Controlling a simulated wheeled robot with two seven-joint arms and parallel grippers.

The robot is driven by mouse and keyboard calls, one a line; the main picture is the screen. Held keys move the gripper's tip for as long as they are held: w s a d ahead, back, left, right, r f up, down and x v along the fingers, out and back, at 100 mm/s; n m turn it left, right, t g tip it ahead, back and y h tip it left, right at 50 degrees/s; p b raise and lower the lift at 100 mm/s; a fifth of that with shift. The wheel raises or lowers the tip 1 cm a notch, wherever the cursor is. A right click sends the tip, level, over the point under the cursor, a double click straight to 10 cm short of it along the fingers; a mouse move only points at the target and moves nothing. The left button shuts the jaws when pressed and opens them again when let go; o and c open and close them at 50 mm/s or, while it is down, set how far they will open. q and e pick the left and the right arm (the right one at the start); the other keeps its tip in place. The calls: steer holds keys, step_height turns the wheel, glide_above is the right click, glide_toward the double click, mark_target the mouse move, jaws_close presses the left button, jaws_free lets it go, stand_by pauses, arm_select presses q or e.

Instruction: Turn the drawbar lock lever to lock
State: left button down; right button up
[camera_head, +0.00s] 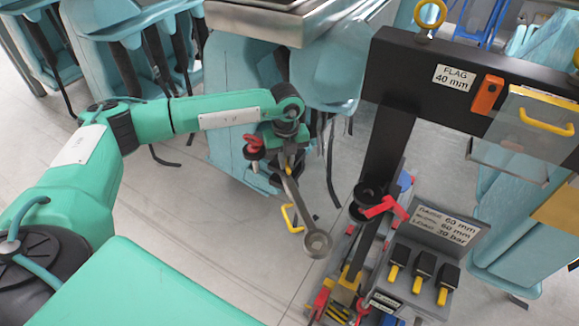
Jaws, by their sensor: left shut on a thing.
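The grey bar, which looks like the drawbar (300,210), slopes down to a ring end (316,243). A yellow handle (290,218) shows beside the bar. I cannot make out the lock lever or its position. My right gripper is out of view.
A black post and beam with a "FLAG 40 mm" label (454,77) stands to the right. A red lever-like part (380,207) is on the post. Below it a tool stand (448,224) holds several yellow-tipped black tools. Floor is clear at lower middle.

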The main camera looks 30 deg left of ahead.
arm_select(q)
steer(key=m+b, duration=0.1)
steer(key=b, duration=0.1)
steer(key=a+m+b, duration=0.1)
steer(key=m+b, duration=0.3)
steer(key=shift+s+a+f, duration=0.2)
steer(key=shift+s+a, duration=0.1)
steer(key=shift+s, duration=0.1)
steer(key=shift+a+r+m+b, duration=0.15)
steer(key=shift+a+m+b, duration=0.15)
steer(key=shift+m+b, duration=0.7)
steer(key=shift+a+r+m+b, duration=0.15)
steer(key=shift+a+m+b, duration=0.15)
steer(key=shift+m+b, duration=0.7)
steer(key=c, duration=1.5)
jaws_free()
steer(key=shift+s, duration=0.1)
steer(key=shift+o, duration=0.2)
steer(key=shift+r, duration=0.1)
